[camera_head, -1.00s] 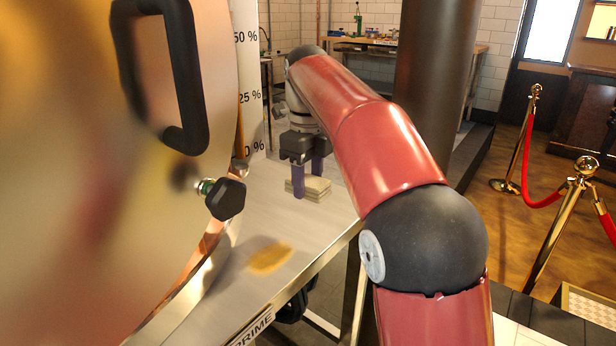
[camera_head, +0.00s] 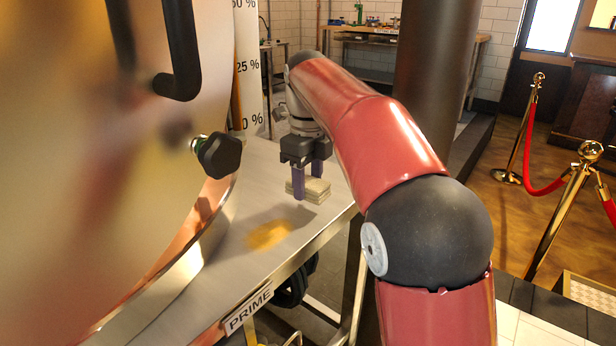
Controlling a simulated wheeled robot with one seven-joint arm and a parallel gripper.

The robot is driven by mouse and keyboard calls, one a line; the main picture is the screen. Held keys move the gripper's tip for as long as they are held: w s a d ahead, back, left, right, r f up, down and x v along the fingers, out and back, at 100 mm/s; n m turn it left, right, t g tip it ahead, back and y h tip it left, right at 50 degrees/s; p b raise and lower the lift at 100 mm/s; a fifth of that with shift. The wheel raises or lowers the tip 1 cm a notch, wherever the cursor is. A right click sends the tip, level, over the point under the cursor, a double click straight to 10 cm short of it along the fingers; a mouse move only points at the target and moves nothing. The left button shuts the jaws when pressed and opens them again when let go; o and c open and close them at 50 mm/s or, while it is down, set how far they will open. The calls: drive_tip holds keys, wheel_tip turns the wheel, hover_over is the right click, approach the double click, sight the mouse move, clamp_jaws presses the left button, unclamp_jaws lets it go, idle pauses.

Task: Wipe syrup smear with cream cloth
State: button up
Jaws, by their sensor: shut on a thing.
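The cream cloth (camera_head: 314,191) is a small folded stack on the steel bench (camera_head: 240,262). My gripper (camera_head: 308,188) points down with its purple fingers at either side of the cloth and is shut on it. I cannot tell whether the cloth touches the bench or is slightly above it. The syrup smear (camera_head: 269,235) is an amber patch on the bench, nearer to me and left of the cloth. It is uncovered, with clear bench between it and the cloth.
A large copper vessel (camera_head: 120,190) with a black knob (camera_head: 219,156) stands close along the bench's left side. The bench's right edge bears a PRIME label (camera_head: 248,311). A dark column (camera_head: 435,70) stands behind my arm. Rope posts (camera_head: 560,215) are at right.

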sight(308, 182)
drive_tip(key=shift+f+b, duration=0.75)
drive_tip(key=shift+f, duration=0.65)
drive_tip(key=o, duration=0.9)
drive_tip(key=shift+r, duration=0.15)
drive_tip(key=shift+o, duration=0.2)
drive_tip(key=shift+p, duration=0.4)
drive_tip(key=c, duration=1.1)
wheel_tip(308, 182, up, 6)
drive_tip(key=p, duration=0.6)
drive_tip(key=shift+c, duration=0.2)
drive_tip(key=shift+r+b, duration=0.3)
drive_tip(key=shift+r, duration=0.65)
drive_tip(key=o, duration=0.4)
drive_tip(key=shift+c, duration=0.2)
drive_tip(key=c, duration=0.5)
